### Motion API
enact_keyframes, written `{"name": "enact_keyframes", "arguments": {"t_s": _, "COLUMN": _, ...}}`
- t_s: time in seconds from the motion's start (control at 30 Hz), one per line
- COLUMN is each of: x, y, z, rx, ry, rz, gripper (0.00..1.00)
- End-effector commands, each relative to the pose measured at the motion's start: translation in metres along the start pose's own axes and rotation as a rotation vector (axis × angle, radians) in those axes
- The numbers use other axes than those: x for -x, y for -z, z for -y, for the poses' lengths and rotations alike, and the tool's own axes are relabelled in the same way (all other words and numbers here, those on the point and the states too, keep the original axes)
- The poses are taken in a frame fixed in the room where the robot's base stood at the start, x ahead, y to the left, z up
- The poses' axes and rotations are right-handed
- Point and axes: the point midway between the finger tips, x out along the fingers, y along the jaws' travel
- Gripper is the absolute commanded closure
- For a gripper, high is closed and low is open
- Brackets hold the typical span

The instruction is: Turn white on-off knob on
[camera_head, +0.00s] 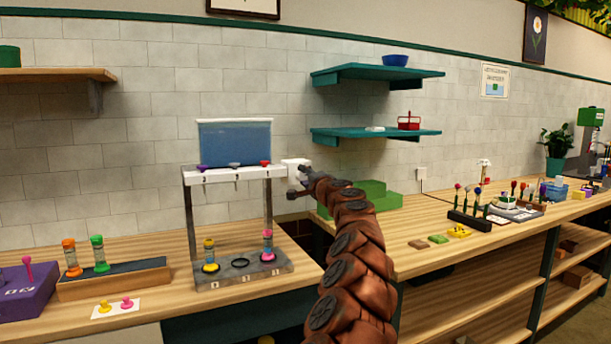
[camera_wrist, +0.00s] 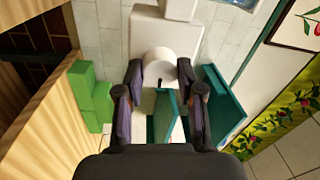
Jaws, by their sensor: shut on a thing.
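The white on-off knob (camera_wrist: 158,64) shows in the wrist view as a short round cylinder in front of a white plate or box (camera_wrist: 143,38). My gripper (camera_wrist: 159,74) has one finger on each side of the knob and is shut on it. In the head view my gripper (camera_head: 303,175) is at the white box (camera_head: 290,163) on the right end of the dispenser stand. Whether the knob is on or off cannot be told.
The stand holds a blue tank (camera_head: 235,143) above a grey base (camera_head: 240,268) with small vials. Green blocks (camera_head: 372,193) lie behind my arm. Teal shelves (camera_head: 375,134) are on the wall to the right. A purple box (camera_head: 27,293) is at the far left.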

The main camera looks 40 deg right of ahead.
Motion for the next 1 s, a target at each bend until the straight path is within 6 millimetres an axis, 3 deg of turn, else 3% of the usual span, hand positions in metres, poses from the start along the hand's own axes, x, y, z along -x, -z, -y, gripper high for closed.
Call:
{"name": "enact_keyframes", "arguments": {"t_s": 0.63, "x": 0.0005, "y": 0.0012, "z": -0.0002, "rx": -0.049, "ry": 0.000, "rz": -0.006, "gripper": 0.97}}
{"name": "enact_keyframes", "arguments": {"t_s": 0.67, "x": 0.0005, "y": 0.0012, "z": -0.0002, "rx": -0.049, "ry": 0.000, "rz": -0.005, "gripper": 0.60}}
{"name": "enact_keyframes", "arguments": {"t_s": 0.9, "x": 0.0003, "y": 0.0007, "z": -0.0003, "rx": -0.048, "ry": 0.000, "rz": -0.004, "gripper": 0.37}}
{"name": "enact_keyframes", "arguments": {"t_s": 1.0, "x": 0.0003, "y": 0.0006, "z": -0.0002, "rx": -0.048, "ry": 0.000, "rz": -0.004, "gripper": 0.37}}
